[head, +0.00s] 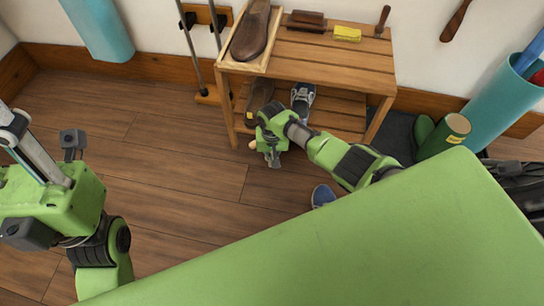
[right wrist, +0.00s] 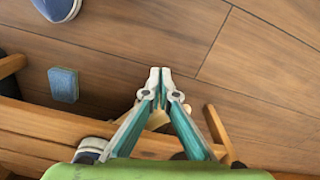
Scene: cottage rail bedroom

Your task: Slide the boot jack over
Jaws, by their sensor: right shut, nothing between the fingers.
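My right gripper (head: 272,160) is low by the front of the wooden bench's lower shelf. In the right wrist view its fingertips (right wrist: 160,72) are together with nothing between them. A pale tan wooden piece (right wrist: 159,120), which may be the boot jack, shows behind the fingers. Only parts of it are visible, and I cannot tell whether the gripper touches it. A small tan bit (head: 252,145) also shows beside the gripper in the head view. My left arm is at the left edge, and its fingers are not clearly shown.
The bench (head: 340,68) holds a tray with a brown shoe (head: 250,36) and brushes. A sneaker (head: 303,98) stands on the lower shelf. A blue shoe (head: 322,195) and a blue sponge (right wrist: 63,85) are nearby. Green boots (head: 440,135) stand at right. Floor at left is clear.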

